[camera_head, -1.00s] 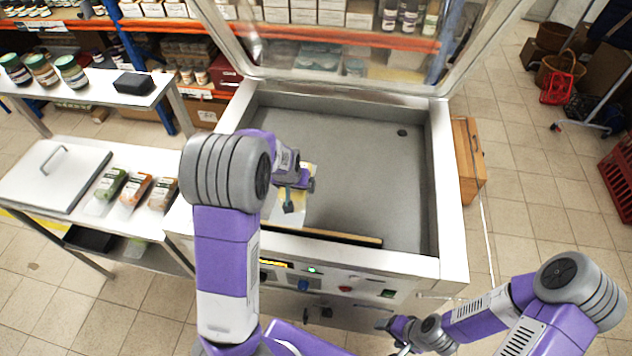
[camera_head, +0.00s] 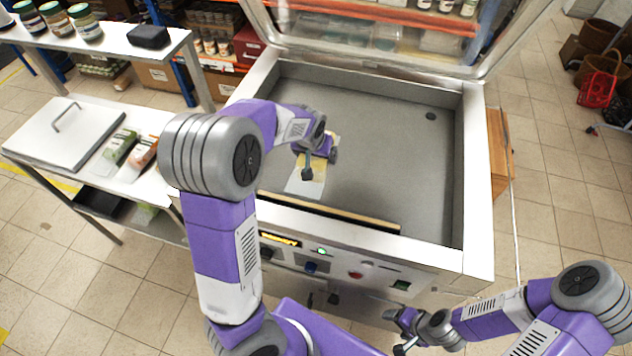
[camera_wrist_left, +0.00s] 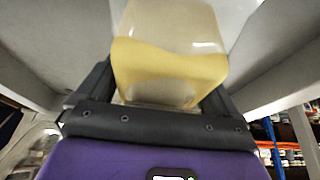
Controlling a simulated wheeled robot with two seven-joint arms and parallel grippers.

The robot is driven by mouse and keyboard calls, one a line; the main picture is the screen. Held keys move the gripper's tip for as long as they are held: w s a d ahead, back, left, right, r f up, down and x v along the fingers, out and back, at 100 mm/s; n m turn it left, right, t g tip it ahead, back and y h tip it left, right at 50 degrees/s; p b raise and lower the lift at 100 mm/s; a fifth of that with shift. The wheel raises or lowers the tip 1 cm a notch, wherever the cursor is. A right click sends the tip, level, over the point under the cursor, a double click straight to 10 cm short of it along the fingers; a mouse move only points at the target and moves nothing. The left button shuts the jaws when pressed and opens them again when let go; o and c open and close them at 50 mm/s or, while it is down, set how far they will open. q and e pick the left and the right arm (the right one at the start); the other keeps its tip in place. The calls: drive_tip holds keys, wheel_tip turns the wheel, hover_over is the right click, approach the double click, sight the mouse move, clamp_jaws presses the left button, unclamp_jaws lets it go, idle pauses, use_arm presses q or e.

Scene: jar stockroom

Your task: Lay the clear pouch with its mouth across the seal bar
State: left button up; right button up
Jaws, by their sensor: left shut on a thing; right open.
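The clear pouch (camera_head: 301,187) with yellowish contents is held by my left gripper (camera_head: 320,164) inside the open sealing machine's chamber. In the left wrist view the pouch (camera_wrist_left: 170,65) sits between the two dark fingers, its yellow filling toward the gripper and its clear part beyond. The seal bar (camera_head: 340,214), a tan strip, runs along the chamber's front. In the head view the pouch's near end appears just behind the bar's left half; I cannot tell whether they touch. My right gripper (camera_head: 394,331) is open and empty, low in front of the machine.
The machine's clear lid (camera_head: 400,40) stands raised at the back. The chamber floor (camera_head: 390,150) is bare to the right.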

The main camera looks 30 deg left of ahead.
use_arm(q)
wheel_tip(320, 180, down, 5)
drive_tip(key=shift+w+r+b, duration=0.1)
drive_tip(key=shift+b, duration=0.2)
wheel_tip(320, 180, down, 3)
drive_tip(key=shift+f, duration=0.35)
drive_tip(key=shift+f+b, duration=0.1)
drive_tip(key=shift+b, duration=0.3)
drive_tip(key=o, duration=1.2)
drive_tip(key=shift+o, duration=0.2)
